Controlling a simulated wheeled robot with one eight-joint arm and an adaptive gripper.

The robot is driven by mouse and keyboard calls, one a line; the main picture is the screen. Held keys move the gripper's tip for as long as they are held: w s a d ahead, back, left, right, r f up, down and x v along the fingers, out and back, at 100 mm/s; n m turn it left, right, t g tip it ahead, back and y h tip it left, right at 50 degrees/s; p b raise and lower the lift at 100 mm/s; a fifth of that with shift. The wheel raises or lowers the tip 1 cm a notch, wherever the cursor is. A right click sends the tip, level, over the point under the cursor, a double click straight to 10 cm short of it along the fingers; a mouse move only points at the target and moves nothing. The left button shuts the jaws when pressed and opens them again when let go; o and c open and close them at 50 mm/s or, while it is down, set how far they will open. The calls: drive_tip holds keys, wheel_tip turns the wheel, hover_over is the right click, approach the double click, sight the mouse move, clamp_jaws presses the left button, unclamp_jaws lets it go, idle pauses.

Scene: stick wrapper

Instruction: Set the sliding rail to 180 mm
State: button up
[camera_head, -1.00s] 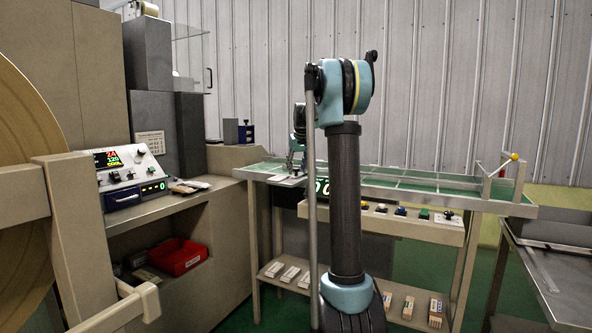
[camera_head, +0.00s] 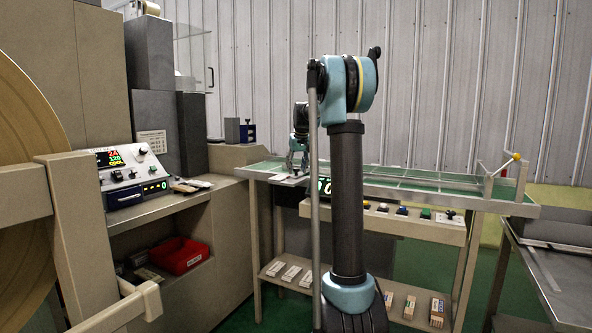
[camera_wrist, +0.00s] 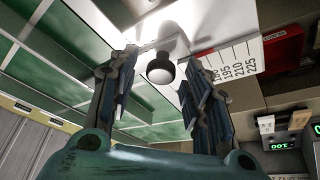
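A dark round knob (camera_wrist: 160,70) on a light mount stands between the fingers of my gripper (camera_wrist: 157,76) in the wrist view. The fingers are apart, one on each side of the knob, with gaps visible. A white scale card (camera_wrist: 232,62) beside it reads 195, 210 and 225; smaller marks are hidden or unclear. I cannot read the rail's setting. In the head view my gripper (camera_head: 296,162) is at the left end of the green-topped table (camera_head: 420,185); the knob is too small to make out there.
A control panel (camera_head: 130,178) with lit displays stands at the left, above a red bin (camera_head: 180,254). A ledge with coloured buttons (camera_head: 402,210) runs along the table front. A lever with a yellow ball (camera_head: 516,156) stands at the table's right end.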

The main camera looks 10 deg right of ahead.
drive_tip(key=v, duration=1.1)
drive_tip(key=shift+r, duration=0.4)
drive_tip(key=shift+s, duration=0.15)
drive_tip(key=s+f+g, duration=0.1)
drive_tip(key=s+f, duration=0.5)
drive_tip(key=s, duration=0.7)
drive_tip(key=s+f, duration=0.6)
drive_tip(key=s, duration=0.8)
drive_tip(key=s+f+m+g, duration=0.1)
drive_tip(key=s+f, duration=2.2)
drive_tip(key=shift+s+f+m+h, duration=0.3)
drive_tip(key=shift+s+f, duration=0.1)
drive_tip(key=shift+w, duration=0.1)
